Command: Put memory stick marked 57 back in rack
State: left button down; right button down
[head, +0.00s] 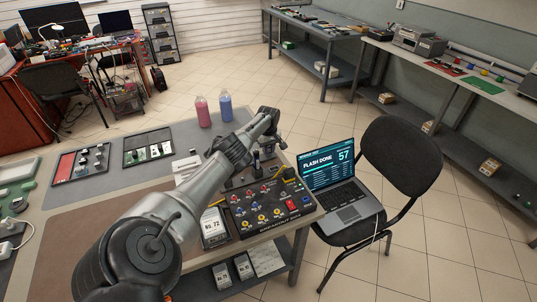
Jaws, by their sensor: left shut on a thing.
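My left arm reaches in from the bottom left over the bench. My left gripper (268,148) is above the far right part of the bench, near a dark stand (245,172) behind the switch panel. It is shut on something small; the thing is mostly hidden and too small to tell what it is. I can read no stick marked 57. The laptop (345,192) on the chair shows "FLASH DONE 57". I cannot tell which thing is the rack. My right gripper is out of view.
A black panel (268,222) with colored knobs and a red switch sits at the bench's right edge. A pink bottle (202,112) and a blue bottle (226,108) stand at the back. The chair (402,158) is close to the bench's right; tiled floor beyond is clear.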

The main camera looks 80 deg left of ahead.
pick_arm(q)
jog(key=shift+f, duration=0.1)
jog(key=c, duration=0.9)
grip_release()
jog(key=shift+o, duration=0.4)
jog(key=shift+o, duration=1.1)
notch_tip(320, 180, up, 9)
jog(key=p, duration=0.9)
